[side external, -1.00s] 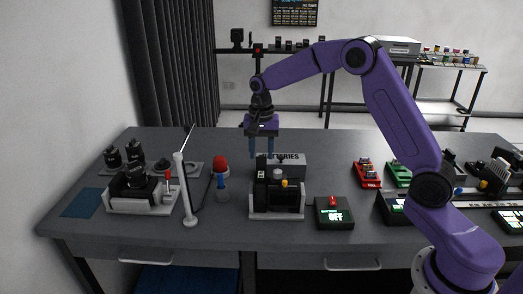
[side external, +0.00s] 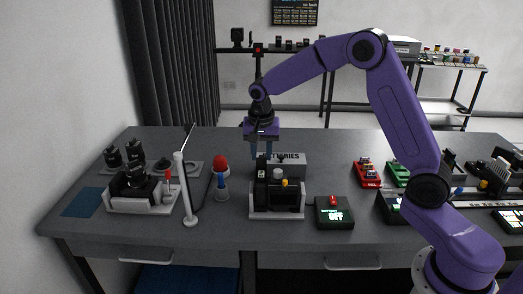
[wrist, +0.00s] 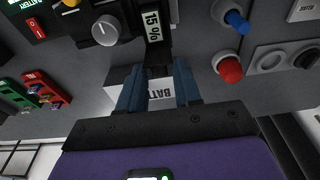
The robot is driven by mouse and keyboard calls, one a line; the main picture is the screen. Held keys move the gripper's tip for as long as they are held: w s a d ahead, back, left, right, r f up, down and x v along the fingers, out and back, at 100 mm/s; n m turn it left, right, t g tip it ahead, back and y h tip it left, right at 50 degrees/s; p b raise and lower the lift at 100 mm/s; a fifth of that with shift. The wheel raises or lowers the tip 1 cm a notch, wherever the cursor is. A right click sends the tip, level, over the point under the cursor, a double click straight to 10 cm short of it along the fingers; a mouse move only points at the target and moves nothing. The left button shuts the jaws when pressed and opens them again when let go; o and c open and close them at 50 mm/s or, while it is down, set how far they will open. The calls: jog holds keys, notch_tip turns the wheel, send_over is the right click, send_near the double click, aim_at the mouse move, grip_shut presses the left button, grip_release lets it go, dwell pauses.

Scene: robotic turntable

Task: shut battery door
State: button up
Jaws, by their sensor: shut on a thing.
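The battery device (side external: 276,198), black with a grey knob on top and a pale base, stands at the middle of the table. It also shows in the wrist view, with a grey knob (wrist: 105,30) and a "15 %" display (wrist: 152,25). My gripper (side external: 262,157) points down at its back left. In the wrist view my blue fingers (wrist: 157,75) are shut on a dark part (wrist: 157,71) below the display. I cannot tell whether this part is the battery door; the fingers hide its sides. The white BATTERIES box (side external: 288,161) is right behind the device.
Red (side external: 367,173) and green (side external: 398,174) switch boxes are farther right. The table front is clear.

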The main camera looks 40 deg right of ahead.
aim_at(262, 164)
jog(key=t+h, duration=0.1)
jog(key=s+a+t+h, duration=0.2)
jog(key=shift+s+a+f, duration=0.1)
jog(key=shift+s+f, duration=0.05)
jog(key=shift+f, duration=0.1)
jog(key=t+h, duration=0.1)
jog(key=s+a+f+t+h, duration=0.1)
jog(key=shift+s+a+t+h, duration=0.1)
jog(key=shift+s+t+h, duration=0.05)
jog(key=shift+t+h, duration=0.15)
jog(key=shift+s+a+f+t+h, duration=0.35)
jog(key=shift+f+t+h, duration=0.15)
jog(key=shift+t+h, duration=0.2)
dwell(0.5)
jog(key=shift+d, duration=0.1)
dwell(0.3)
jog(key=o, duration=0.8)
jog(key=shift+r, duration=0.1)
